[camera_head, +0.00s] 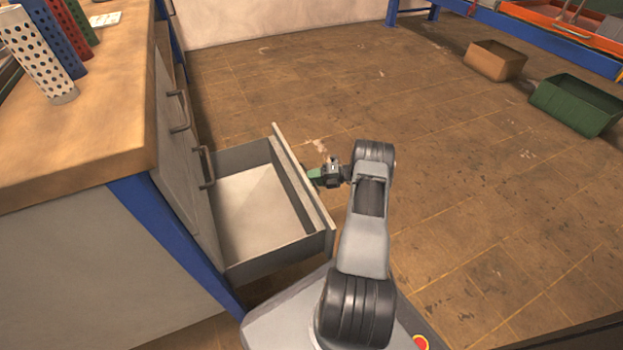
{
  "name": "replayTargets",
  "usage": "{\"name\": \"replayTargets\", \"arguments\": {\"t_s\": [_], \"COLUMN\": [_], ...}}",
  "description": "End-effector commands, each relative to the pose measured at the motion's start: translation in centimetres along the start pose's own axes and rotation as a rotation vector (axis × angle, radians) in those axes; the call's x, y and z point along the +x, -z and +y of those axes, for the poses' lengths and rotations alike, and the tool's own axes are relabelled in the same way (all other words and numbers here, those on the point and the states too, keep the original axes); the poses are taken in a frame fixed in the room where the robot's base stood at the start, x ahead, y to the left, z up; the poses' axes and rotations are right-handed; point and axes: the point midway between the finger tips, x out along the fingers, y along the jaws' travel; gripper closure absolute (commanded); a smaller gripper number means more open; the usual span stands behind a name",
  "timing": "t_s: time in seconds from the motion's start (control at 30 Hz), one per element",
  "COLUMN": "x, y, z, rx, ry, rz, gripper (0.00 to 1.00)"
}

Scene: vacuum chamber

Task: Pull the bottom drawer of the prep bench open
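The prep bench (100,148) stands at the left with a wooden top and a grey drawer front side. Its bottom drawer (262,258) is pulled well out, and its pale, empty inside shows. The handle of this drawer is hidden behind the front panel. Green fingertips touch or nearly touch the front. I cannot see whether the fingers are closed around the handle.
Upper drawers with handles (206,168) are shut. Perforated tubes (38,55) stand on the bench top. A brown box (495,60) and a green bin (576,105) sit on the floor at the far right, by a blue-framed rack (560,38). The floor between is clear.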

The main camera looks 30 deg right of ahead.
Motion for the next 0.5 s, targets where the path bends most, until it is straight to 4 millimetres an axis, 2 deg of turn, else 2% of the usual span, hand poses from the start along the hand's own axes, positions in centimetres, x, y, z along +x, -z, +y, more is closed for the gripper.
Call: {"name": "replayTargets", "arguments": {"t_s": [0.5], "x": [-9.7], "y": [-0.1], "z": [0.1], "rx": [-0.001], "ry": [0.001], "rz": [-0.002], "gripper": [0.64]}}
